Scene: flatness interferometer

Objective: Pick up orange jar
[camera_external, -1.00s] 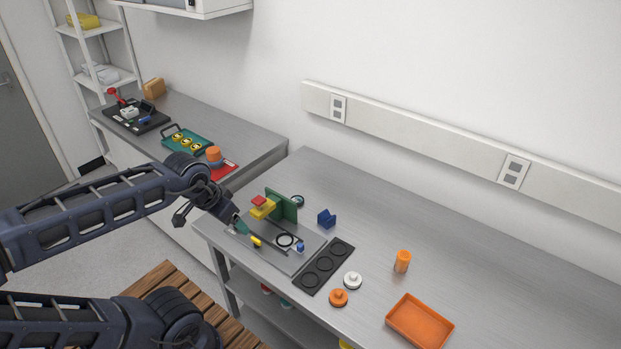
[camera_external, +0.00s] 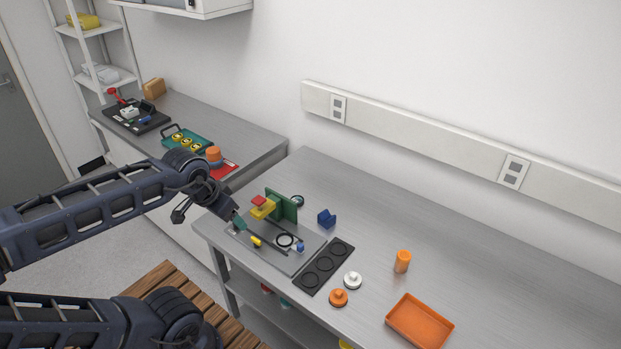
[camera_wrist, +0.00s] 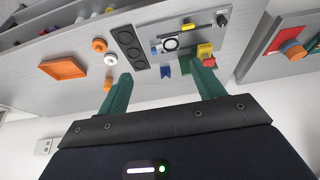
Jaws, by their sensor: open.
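The orange jar (camera_external: 402,261) stands upright on the grey metal bench, right of the middle in the external view. In the external view my gripper (camera_external: 238,222) is over the left end of the bench, well left of the jar.
An orange tray (camera_external: 420,323), a white knobbed disc (camera_external: 352,280) and an orange one (camera_external: 338,298) lie near the jar. A black three-ring holder (camera_external: 323,266) and a grey plate with a green upright block (camera_external: 283,207) lie between gripper and jar. Bench behind the jar is clear.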

